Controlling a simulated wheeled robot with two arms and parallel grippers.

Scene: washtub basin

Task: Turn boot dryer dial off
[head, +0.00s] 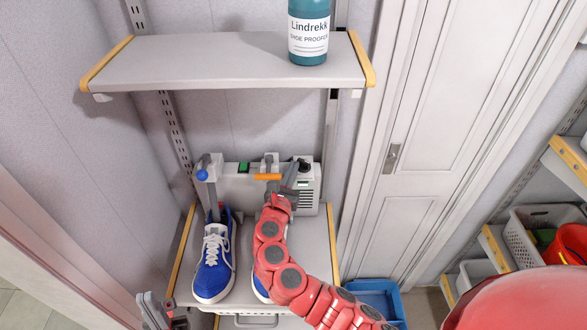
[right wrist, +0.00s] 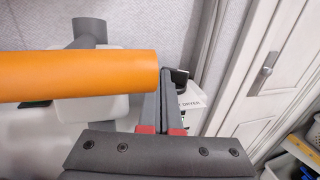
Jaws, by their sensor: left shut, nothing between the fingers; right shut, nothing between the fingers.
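The grey boot dryer (head: 230,186) stands at the back of the lower shelf. Its black dial (head: 304,164) is at the top right corner; in the right wrist view the dark dial (right wrist: 179,77) is partly hidden behind my fingertips, above a label ending in "DRYER". My right gripper (head: 294,172) is shut and empty, its tips close to the left side of the dial; its fingers also show in the right wrist view (right wrist: 164,75). I cannot tell whether they touch the dial. My left gripper (head: 158,308) is shut and empty at the bottom left, well away from the dryer.
A blue shoe (head: 214,265) stands on the shelf; another is mostly behind my right arm. An upper shelf (head: 200,65) holds a teal bottle (head: 309,30).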

